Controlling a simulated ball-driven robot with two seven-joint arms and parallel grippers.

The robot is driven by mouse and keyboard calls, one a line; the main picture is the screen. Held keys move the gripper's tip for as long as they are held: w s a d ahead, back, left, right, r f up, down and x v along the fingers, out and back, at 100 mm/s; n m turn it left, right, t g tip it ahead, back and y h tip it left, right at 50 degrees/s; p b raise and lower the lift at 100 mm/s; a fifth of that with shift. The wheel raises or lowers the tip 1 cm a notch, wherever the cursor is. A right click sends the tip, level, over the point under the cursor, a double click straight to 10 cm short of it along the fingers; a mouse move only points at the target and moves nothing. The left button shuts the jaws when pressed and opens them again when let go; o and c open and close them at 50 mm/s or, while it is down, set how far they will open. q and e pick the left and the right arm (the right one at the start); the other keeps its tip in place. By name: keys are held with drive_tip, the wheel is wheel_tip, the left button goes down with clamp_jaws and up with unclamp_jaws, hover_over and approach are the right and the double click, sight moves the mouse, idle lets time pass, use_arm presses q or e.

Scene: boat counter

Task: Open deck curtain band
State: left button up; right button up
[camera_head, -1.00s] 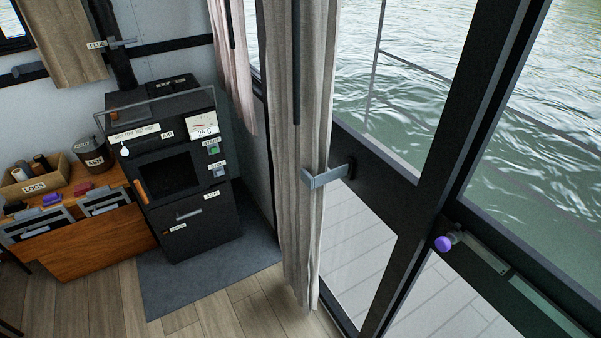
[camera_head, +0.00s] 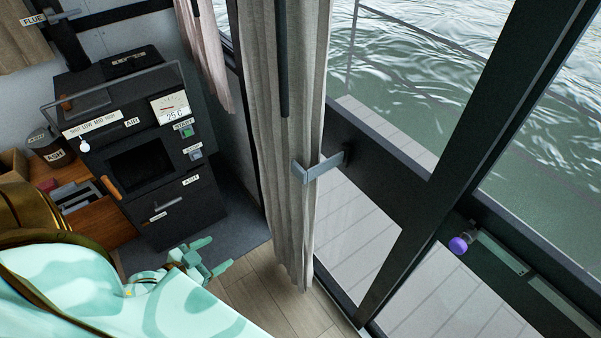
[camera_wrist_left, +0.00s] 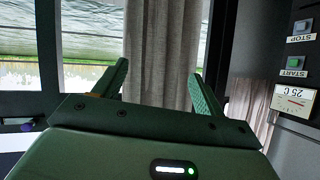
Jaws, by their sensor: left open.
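The deck curtain (camera_head: 285,150) hangs gathered in long beige folds beside the glass door. A grey-blue band (camera_head: 320,168) reaches across its front edge from a dark mount on the door frame. My left gripper (camera_head: 220,258) is low and to the left of the curtain, apart from it, with its fingers open and empty. In the left wrist view the curtain (camera_wrist_left: 160,55) hangs beyond and between the two spread green fingers (camera_wrist_left: 158,82). The band cannot be made out in that view. My right gripper is not in view.
A black stove (camera_head: 150,160) with a top rail and START and STOP buttons stands left of the curtain. A purple knob (camera_head: 458,245) is on the door at right. Wooden floor (camera_head: 285,305) is clear below the curtain.

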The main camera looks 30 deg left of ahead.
use_arm(q)
drive_tip(key=w+d+r+t+h, duration=0.2)
drive_tip(key=w+r, duration=0.2)
drive_tip(key=r, duration=0.5)
drive_tip(key=m+t+h, duration=0.1)
drive_tip(key=t+h, duration=0.1)
drive_tip(key=h, duration=0.1)
approach(297, 172)
drive_tip(key=b+x, duration=0.2)
drive_tip(key=x, duration=0.6)
drive_tip(key=shift+w+a+f, duration=0.1)
drive_tip(key=shift+w+f, duration=0.05)
drive_tip(key=shift+w, duration=0.05)
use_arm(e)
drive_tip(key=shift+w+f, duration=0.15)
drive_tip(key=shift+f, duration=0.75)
